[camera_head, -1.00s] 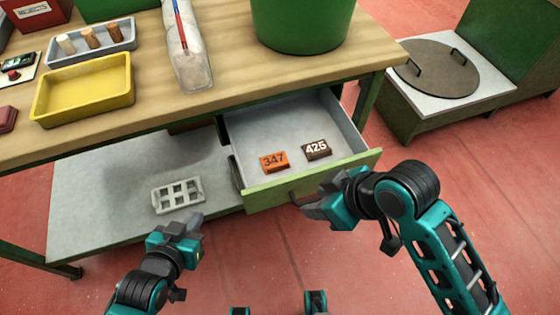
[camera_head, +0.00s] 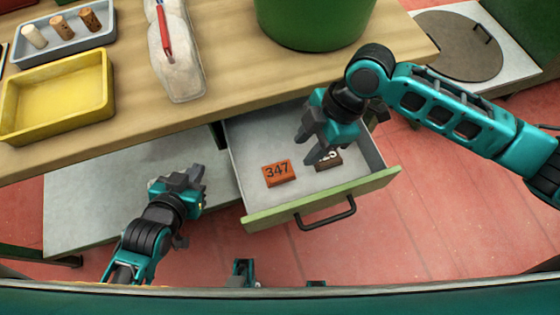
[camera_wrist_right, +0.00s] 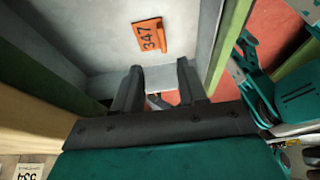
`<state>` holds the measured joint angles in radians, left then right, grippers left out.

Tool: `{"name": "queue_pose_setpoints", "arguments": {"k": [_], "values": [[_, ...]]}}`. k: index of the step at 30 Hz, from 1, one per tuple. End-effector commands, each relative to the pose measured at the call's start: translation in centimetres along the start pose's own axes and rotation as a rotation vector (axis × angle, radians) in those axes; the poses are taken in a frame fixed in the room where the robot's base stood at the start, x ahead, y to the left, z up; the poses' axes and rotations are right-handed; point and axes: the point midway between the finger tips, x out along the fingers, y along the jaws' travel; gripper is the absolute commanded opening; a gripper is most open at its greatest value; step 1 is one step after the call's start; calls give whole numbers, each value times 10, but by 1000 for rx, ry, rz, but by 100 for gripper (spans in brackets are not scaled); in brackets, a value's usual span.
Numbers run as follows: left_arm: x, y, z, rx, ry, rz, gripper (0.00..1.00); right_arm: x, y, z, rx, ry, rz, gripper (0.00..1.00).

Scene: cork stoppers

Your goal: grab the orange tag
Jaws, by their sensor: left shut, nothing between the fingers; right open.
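The orange tag (camera_head: 279,173), marked 347, lies flat in the open drawer, left of a dark brown tag (camera_head: 330,163). My right gripper (camera_head: 309,148) is open and empty above the drawer, up and right of the orange tag and apart from it; it partly hides the brown tag. In the right wrist view the orange tag (camera_wrist_right: 150,37) lies beyond the open fingers (camera_wrist_right: 160,88). My left gripper (camera_head: 197,174) is shut and empty, left of the drawer over the lower shelf.
The drawer (camera_head: 325,208) has a green front with a dark handle (camera_head: 327,214). The bench top (camera_head: 225,75) overhangs it and carries a yellow tray (camera_head: 58,125), a grey tray with several corks (camera_head: 93,38) and a green bin (camera_head: 312,25).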

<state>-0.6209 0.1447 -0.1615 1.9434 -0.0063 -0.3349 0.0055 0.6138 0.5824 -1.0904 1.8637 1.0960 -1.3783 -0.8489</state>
Motion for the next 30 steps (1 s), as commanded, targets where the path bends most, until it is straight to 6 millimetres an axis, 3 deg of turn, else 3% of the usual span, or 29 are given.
{"name": "queue_pose_setpoints", "arguments": {"k": [3,9,14,24,30], "values": [[2,1,10,-2,-11,2,0,26,-1,0,1,2,-3,42],[3,3,17,-3,-18,3,0,57,0,-1,2,2,-1,42],[4,3,17,-4,-18,4,0,67,0,-1,1,1,0,42],[11,3,19,-5,-13,5,0,113,-1,-5,1,1,0,42],[12,4,12,-4,0,8,0,117,-1,-5,0,1,2,42]]}}
